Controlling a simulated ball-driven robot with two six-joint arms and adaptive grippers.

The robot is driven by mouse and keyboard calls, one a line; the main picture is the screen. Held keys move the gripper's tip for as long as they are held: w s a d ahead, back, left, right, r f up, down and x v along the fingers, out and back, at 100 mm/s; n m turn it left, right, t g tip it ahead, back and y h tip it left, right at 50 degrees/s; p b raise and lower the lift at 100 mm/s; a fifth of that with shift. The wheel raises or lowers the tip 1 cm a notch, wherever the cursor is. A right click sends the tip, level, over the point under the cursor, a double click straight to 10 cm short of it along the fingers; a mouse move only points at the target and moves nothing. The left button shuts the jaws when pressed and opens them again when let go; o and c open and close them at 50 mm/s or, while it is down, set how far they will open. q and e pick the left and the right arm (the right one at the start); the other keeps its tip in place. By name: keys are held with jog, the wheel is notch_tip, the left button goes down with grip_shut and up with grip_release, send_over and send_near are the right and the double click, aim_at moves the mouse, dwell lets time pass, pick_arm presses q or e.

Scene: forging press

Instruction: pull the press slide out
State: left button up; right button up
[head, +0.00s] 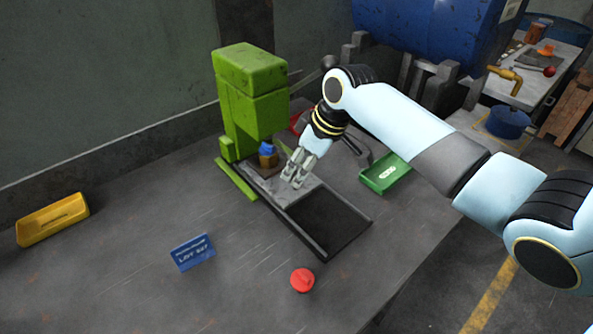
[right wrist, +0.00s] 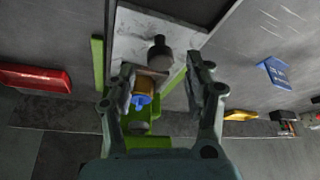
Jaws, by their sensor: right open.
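The green press (head: 250,95) stands on the grey bench. Its slide is a pale grey plate (head: 307,190) at the press foot, and it also shows in the right wrist view (right wrist: 180,32). A dark empty bed (head: 335,222) with raised rails extends in front of it. A brown piece with a blue top (head: 267,156) stands by the press head. It also shows in the right wrist view (right wrist: 144,88). My right gripper (head: 294,183) is open above the slide. In the right wrist view, a dark knob (right wrist: 159,53) on the slide lies between the fingertip lines; contact is not visible.
A green tray (head: 386,175) is right of the bed, and a red tray (right wrist: 35,77) is near the press. A red button (head: 302,280), a blue sign (head: 192,251) and a yellow tray (head: 53,220) are on the bench. The front left of the bench is mostly clear.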

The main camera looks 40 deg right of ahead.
jog(key=shift+w+a+f, duration=0.1)
jog(key=shift+w+f, duration=0.15)
jog(key=shift+f, duration=0.4)
jog(key=shift+w+a+f, duration=0.1)
jog(key=shift+w+f, duration=0.05)
jog(key=shift+f, duration=0.4)
pick_arm(q)
jog(key=shift+w, duration=0.75)
pick_arm(e)
grip_shut()
